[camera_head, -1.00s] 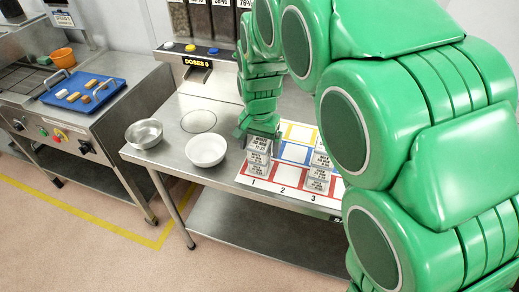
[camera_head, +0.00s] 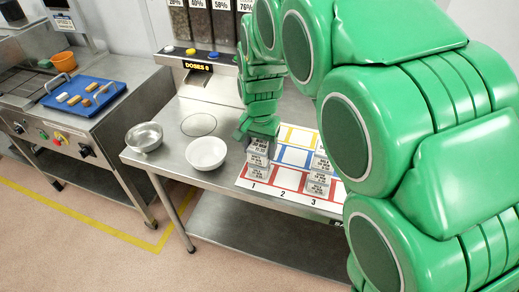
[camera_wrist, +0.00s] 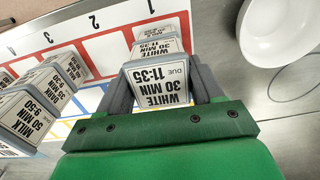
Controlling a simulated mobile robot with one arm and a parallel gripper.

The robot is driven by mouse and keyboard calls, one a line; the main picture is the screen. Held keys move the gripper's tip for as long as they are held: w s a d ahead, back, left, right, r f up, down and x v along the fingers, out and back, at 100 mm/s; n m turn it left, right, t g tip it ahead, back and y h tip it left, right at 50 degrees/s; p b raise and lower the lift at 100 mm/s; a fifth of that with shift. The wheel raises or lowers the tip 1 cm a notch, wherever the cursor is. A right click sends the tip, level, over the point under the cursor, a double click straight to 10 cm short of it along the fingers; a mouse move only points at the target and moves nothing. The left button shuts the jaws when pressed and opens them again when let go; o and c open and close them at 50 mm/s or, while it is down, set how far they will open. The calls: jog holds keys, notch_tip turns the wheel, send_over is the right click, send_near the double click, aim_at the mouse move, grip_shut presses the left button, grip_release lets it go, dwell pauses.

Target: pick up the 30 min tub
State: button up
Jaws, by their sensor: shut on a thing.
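A pale tub with a "WHITE 30 MIN" label, due 11:35, is between the jaws of my gripper (camera_wrist: 163,92) in the wrist view. My gripper is shut on this 30 min tub (camera_wrist: 162,83). A second tub with a similar white 30 min label (camera_wrist: 160,46) shows just beyond it. In the head view the held tub (camera_head: 261,147) is right above the lower tub (camera_head: 258,160), which stands at column 1 of the mat. I cannot tell whether the two tubs still touch.
More tubs, with milk (camera_wrist: 32,114) and dark (camera_wrist: 70,68) labels, stand on the coloured, numbered mat (camera_head: 282,201), around column 3. A white bowl (camera_head: 206,153) and a metal bowl (camera_head: 144,137) are left of the mat. A blue tray (camera_head: 85,105) lies further left.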

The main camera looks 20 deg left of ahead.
notch_tip(320, 180, up, 2)
jog(key=shift+r, duration=0.15)
jog(key=s+d+r, duration=0.8)
jog(key=s+r, duration=0.2)
jog(key=s, duration=0.2)
notch_tip(320, 180, up, 7)
jog(key=shift+w, duration=0.2)
dwell(0.6)
